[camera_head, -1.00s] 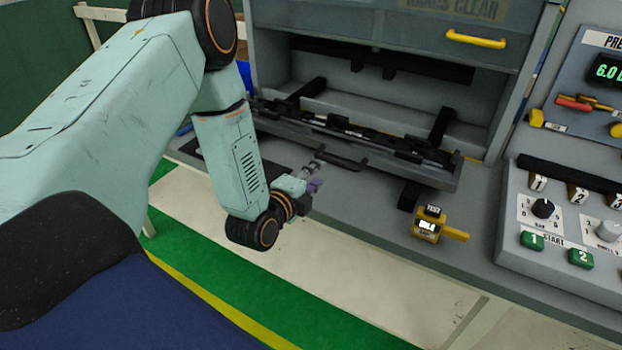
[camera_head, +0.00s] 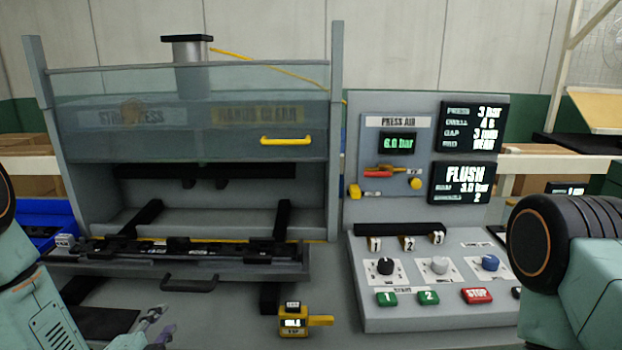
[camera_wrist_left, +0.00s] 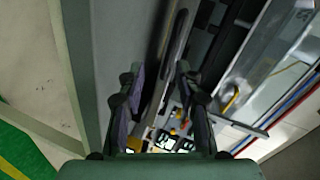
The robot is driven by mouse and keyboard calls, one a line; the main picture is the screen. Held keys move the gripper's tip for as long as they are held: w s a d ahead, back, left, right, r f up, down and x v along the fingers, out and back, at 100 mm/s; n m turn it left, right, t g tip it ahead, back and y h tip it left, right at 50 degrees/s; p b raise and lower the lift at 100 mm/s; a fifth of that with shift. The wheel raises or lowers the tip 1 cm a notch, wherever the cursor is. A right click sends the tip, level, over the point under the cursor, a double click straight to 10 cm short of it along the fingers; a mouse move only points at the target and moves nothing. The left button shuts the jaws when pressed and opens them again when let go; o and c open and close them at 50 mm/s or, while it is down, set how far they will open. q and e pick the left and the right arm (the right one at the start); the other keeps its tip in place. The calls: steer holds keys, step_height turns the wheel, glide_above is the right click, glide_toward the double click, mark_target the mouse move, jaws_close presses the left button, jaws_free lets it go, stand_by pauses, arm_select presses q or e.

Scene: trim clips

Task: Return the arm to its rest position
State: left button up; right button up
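My left arm (camera_head: 45,310) is pale green and comes in at the lower left of the head view. My left gripper (camera_head: 158,332) is low at the picture's bottom edge, in front of the press drawer (camera_head: 215,277) and apart from its dark handle (camera_head: 188,284). In the left wrist view the two fingers (camera_wrist_left: 162,105) stand apart with nothing between them, so it is open. My right arm (camera_head: 580,290) shows at the right edge; its gripper is out of view.
The press (camera_head: 335,130) has a clear guard with a yellow handle (camera_head: 286,141). A yellow gauge (camera_head: 293,322) stands on the bench front. The button panel (camera_head: 450,314) is at right, under the displays (camera_head: 460,182). A blue bin (camera_head: 45,215) is at far left.

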arm_select(q)
steer(key=s+d+f+n+g+b, duration=0.3)
steer(key=s+f+n+g, duration=0.2)
steer(key=s+f, duration=0.4)
steer(key=s+d+f+n+g+b, duration=0.3)
steer(key=s+f, duration=0.5)
steer(key=s, duration=0.5)
steer(key=s+d+f+n+g+h+b, duration=0.1)
steer(key=s+d+f+n+g+b, duration=0.2)
steer(key=s+f, duration=0.6)
steer(key=s+n+g+b, duration=0.2)
steer(key=n+g, duration=0.1)
steer(key=shift+s+d+f+n+g, duration=0.15)
steer(key=shift+s+f+n+g, duration=0.15)
steer(key=shift+s+n+g, duration=0.1)
